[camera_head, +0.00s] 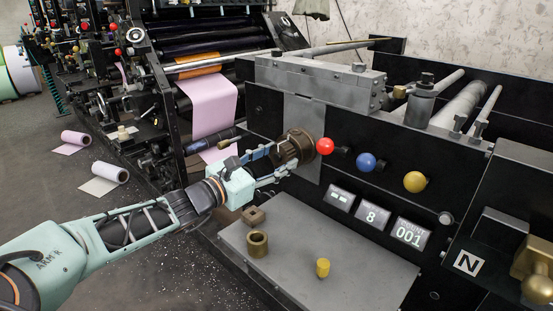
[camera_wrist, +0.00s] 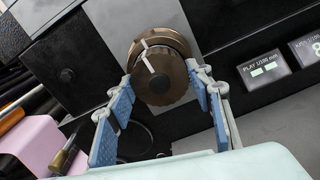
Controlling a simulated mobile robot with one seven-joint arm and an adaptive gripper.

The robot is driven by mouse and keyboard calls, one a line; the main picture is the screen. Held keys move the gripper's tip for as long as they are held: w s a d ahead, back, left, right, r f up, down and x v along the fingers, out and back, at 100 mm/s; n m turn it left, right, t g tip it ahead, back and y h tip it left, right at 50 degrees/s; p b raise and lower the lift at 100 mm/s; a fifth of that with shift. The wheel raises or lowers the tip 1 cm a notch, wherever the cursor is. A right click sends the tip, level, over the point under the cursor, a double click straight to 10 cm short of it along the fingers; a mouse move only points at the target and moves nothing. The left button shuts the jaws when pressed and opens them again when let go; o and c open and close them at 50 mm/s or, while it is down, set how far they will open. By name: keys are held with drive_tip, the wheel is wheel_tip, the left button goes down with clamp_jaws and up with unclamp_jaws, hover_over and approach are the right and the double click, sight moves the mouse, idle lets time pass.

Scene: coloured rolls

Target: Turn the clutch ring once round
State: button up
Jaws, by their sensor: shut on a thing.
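The clutch ring is most likely the brown, ridged round ring (camera_head: 297,143) on the machine's dark front panel, left of the red ball knob. In the wrist view the ring (camera_wrist: 160,80) sits at upper centre, with white marks on its face and on the collar behind it, at its upper left. My gripper (camera_head: 285,162) reaches in from the left with its two fingers on either side of the ring. In the wrist view my gripper (camera_wrist: 161,88) is shut on the ring, blue pads to the left and right. The ring's underside is partly hidden.
Red (camera_head: 325,146), blue (camera_head: 366,162) and yellow (camera_head: 414,182) balls project right of the ring. Displays below include a counter (camera_head: 411,235) reading 001. A grey shelf (camera_head: 290,262) holds a brass bushing (camera_head: 257,243) and a yellow piece (camera_head: 322,267). Pink paper (camera_head: 213,105) hangs behind.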

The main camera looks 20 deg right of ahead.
drive_tip(key=shift+r, duration=0.25)
drive_tip(key=o, duration=1.7)
drive_tip(key=shift+f, duration=0.15)
drive_tip(key=shift+s+a, duration=0.15)
drive_tip(key=shift+a, duration=0.35)
drive_tip(key=v, duration=1.1)
